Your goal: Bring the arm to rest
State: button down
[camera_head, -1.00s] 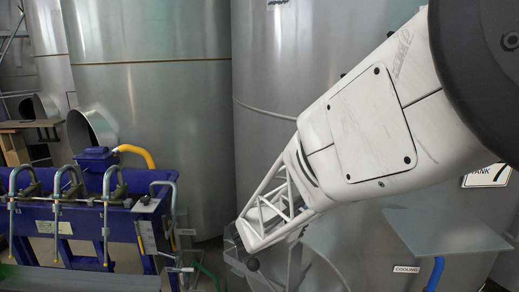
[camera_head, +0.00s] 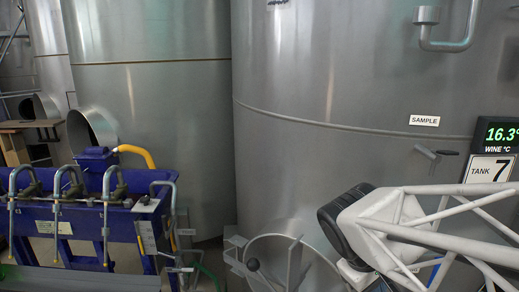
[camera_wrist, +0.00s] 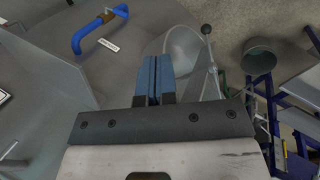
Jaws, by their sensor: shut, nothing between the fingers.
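My arm (camera_head: 420,225) enters the head view at the lower right, with its white lattice link and dark joint in front of the large steel tank (camera_head: 330,75). My gripper's fingertips do not show clearly in the head view. In the wrist view my gripper (camera_wrist: 154,62) shows as two blue fingers pressed together, with nothing between them. The fingers point toward the tank's round hatch (camera_wrist: 183,50) and seem apart from it, though the distance is hard to judge.
A blue filling machine (camera_head: 90,222) with a yellow hose (camera_head: 137,154) stands at the left. On the tank are a sample valve (camera_head: 436,155), a temperature display (camera_head: 497,133) and a "TANK 7" sign (camera_head: 490,169). A blue cooling pipe (camera_wrist: 100,28) and a grey bucket-like vessel (camera_wrist: 260,58) show in the wrist view.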

jog(key=s+a+r+m+t+y, duration=0.1)
jog(key=s+a+m+y, duration=0.2)
jog(key=s+m+y, duration=0.1)
jog(key=shift+s+a+r+m+t+y, duration=0.15)
jog(key=shift+s+m+t+y, duration=0.2)
jog(key=shift+s, duration=0.4)
